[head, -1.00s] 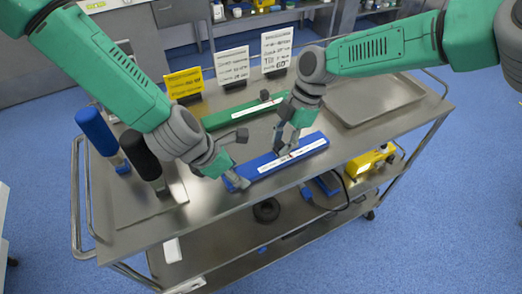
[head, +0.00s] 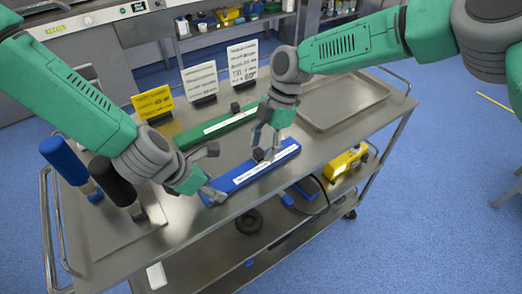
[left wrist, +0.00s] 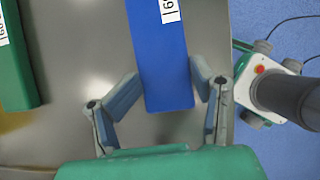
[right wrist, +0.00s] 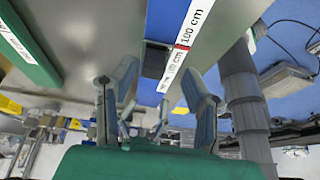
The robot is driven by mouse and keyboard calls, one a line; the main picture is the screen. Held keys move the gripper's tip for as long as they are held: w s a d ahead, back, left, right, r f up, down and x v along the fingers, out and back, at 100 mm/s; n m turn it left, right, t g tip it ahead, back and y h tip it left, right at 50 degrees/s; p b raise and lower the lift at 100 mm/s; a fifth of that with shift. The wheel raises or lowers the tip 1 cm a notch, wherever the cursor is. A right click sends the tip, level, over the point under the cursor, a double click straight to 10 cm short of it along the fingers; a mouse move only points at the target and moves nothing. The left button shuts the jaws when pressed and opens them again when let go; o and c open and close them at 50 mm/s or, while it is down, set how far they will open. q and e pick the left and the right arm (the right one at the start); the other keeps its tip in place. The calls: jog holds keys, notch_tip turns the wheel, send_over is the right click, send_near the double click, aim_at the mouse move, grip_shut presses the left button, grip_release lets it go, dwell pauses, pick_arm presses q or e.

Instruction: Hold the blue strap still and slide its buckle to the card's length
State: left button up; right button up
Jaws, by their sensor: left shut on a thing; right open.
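The blue strap (head: 277,160) lies flat on the steel table, with a white scale along it. My left gripper (head: 209,176) is shut on its near left end; in the left wrist view the strap (left wrist: 165,75) runs between the two fingers. The small black buckle (head: 258,154) sits on the strap, partly hidden by my right gripper (head: 264,142). In the right wrist view the buckle (right wrist: 155,60) shows just beyond the open fingers, beside the white scale (right wrist: 190,35). One yellow card (head: 152,102) and two white cards (head: 200,79) (head: 243,62) stand behind; their writing is too small to read surely.
A green strap (head: 205,132) with a black buckle (head: 235,107) lies behind the blue one. A blue handle (head: 63,158) and a black handle (head: 112,180) stand at left. A steel tray (head: 322,122) lies at right. A yellow device (head: 346,160) sits on the lower shelf.

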pick_arm(q)
jog(key=shift+s+d+f, duration=0.1)
jog(key=shift+s+f, duration=0.05)
jog(key=shift+s, duration=0.2)
jog(key=shift+c, duration=0.2)
pick_arm(e)
jog(key=v, duration=1)
jog(key=shift+r, duration=0.1)
pick_arm(q)
jog(key=o, duration=1.4)
jog(key=shift+o, duration=0.2)
jog(key=shift+w, duration=0.15)
